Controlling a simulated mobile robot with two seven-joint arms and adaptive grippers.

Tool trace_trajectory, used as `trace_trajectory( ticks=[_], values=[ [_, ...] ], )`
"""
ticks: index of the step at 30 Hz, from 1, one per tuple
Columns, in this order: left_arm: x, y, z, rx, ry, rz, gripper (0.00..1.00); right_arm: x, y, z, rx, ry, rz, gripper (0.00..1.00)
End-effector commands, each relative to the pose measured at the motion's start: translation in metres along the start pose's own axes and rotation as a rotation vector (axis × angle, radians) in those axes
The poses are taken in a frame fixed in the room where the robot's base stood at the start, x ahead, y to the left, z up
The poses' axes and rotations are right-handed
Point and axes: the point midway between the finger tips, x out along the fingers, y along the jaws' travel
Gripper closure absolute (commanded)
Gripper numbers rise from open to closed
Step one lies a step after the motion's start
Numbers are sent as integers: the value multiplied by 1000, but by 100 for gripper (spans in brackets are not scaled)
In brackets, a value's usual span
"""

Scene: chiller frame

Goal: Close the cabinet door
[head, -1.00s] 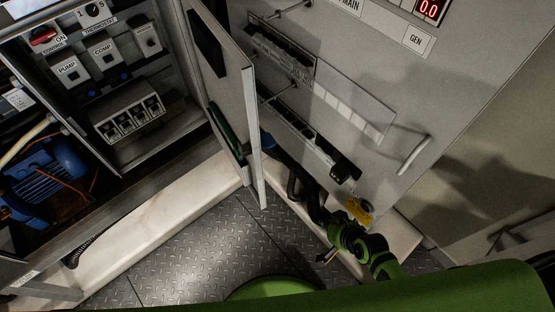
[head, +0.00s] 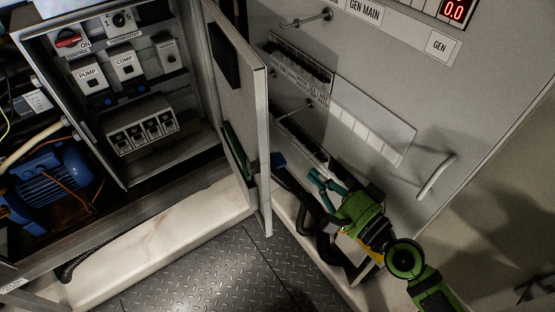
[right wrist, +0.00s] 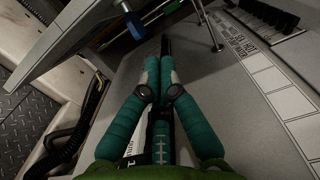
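The grey cabinet door (head: 253,130) stands open in the head view, swung out to the right of the open cabinet (head: 140,165). Its inner face carries a black panel and a green strip. My right gripper (head: 318,181) is right of the door's free edge, apart from it, in front of the neighbouring grey panel. In the right wrist view its teal fingertips (right wrist: 160,62) are close together with nothing visibly held. A grey plate that looks like the door (right wrist: 75,35) is at upper left there. My left gripper is not in view.
The grey generator panel (head: 370,75) has a handle (head: 436,177), rods and breaker rows. A pale ledge (head: 165,225) runs below the cabinet; the diamond-plate floor (head: 215,275) is clear.

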Motion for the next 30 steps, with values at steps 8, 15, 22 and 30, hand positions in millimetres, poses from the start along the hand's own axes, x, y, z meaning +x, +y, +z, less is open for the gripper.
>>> trace_trajectory(
  ticks=[8,15,22,30],
  values=[
    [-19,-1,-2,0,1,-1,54,62,-5,1,-1,-1,-3,100],
    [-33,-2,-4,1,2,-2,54,86,-3,23,2,-3,2,100],
    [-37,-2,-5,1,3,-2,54,90,0,38,-2,-1,1,100],
    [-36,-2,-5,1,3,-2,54,90,0,40,-4,-1,2,100]
  ],
)
